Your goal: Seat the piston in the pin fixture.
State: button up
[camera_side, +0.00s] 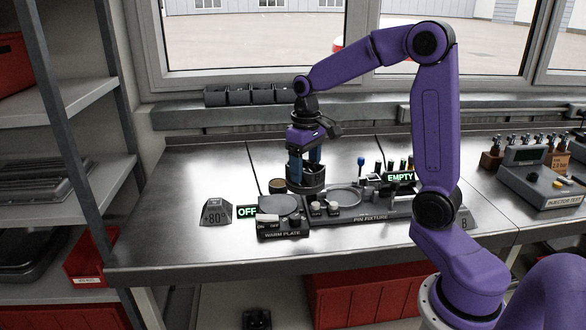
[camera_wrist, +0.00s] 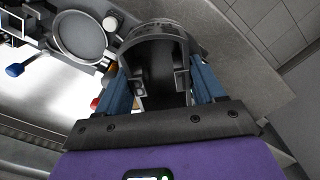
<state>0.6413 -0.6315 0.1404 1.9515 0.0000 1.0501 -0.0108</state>
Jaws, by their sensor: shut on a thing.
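The piston (camera_side: 306,180) is a dark metal cylinder. My gripper (camera_side: 305,172) points down with its blue fingers shut on the piston's sides. In the wrist view the piston (camera_wrist: 154,32) sits between the two blue fingertips of my gripper (camera_wrist: 155,88), its dark hollow facing the camera. The pin fixture (camera_side: 370,217) is a grey base with a round plate (camera_side: 343,198), just right of and nearer than the piston. Its sign (camera_side: 400,177) reads EMPTY. In the wrist view a round plate (camera_wrist: 80,36) lies left of the piston. I cannot tell the piston's height above the bench.
The warm plate (camera_side: 283,234) stands at front left, with its sign (camera_side: 247,211) reading OFF. A block marked +80° (camera_side: 216,212) lies farther left. A blue-knobbed lever (camera_side: 361,161) and several upright tools stand behind the fixture. The bench's left part (camera_side: 180,190) is clear.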

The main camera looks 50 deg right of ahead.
jog(key=shift+s+a+r, duration=0.1)
jog(key=shift+s+r, duration=0.2)
jog(key=shift+s, duration=0.3)
jog(key=shift+s+a+r, duration=0.1)
jog(key=shift+s+r, duration=0.15)
jog(key=shift+s, duration=0.35)
jog(key=shift+s+a+r, duration=0.1)
jog(key=shift+s+r, duration=0.05)
jog(key=shift+r, duration=0.4)
notch_tip(320, 180, up, 4)
jog(key=shift+r, duration=0.25)
jog(key=d+m, duration=0.8)
jog(key=d, duration=1)
jog(key=shift+w+a+f, duration=0.1)
jog(key=shift+f, duration=2.7)
jog(key=shift+w+a+f, duration=0.1)
jog(key=shift+f, duration=2.65)
jog(key=shift+w+a+f, duration=0.1)
jog(key=shift+f, duration=2.7)
jog(key=shift+f, duration=1)
